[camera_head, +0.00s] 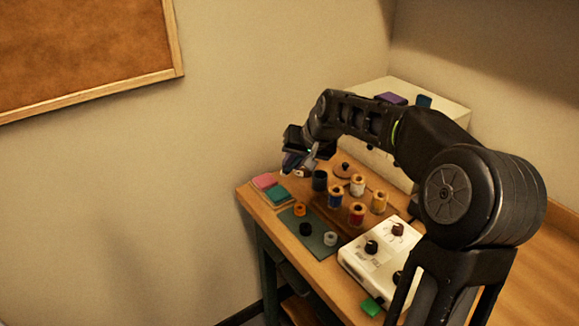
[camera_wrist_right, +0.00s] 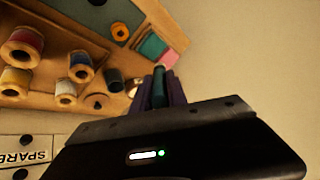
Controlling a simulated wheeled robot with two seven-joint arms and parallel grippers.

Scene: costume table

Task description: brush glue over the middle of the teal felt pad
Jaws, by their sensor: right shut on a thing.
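The teal felt pad (camera_head: 277,195) lies flat near the table's far left edge, beside a pink pad (camera_head: 264,181). It also shows in the right wrist view (camera_wrist_right: 152,47). My right gripper (camera_head: 297,161) is above the table, behind and to the right of the pads, apart from them. In the right wrist view its purple fingers (camera_wrist_right: 160,92) are shut on a dark green handle (camera_wrist_right: 158,86), which looks like the brush. Its bristles cannot be made out. A dark open jar (camera_head: 320,180), perhaps the glue pot, stands near the gripper; its contents are hidden. My left gripper is out of view.
Several thread spools stand on a wooden tray (camera_head: 333,217) right of the pads. A dark teal mat (camera_head: 318,247) holds small rings. A white control box (camera_head: 372,262) with knobs sits at the front right. A pale cabinet (camera_head: 449,101) stands behind my arm.

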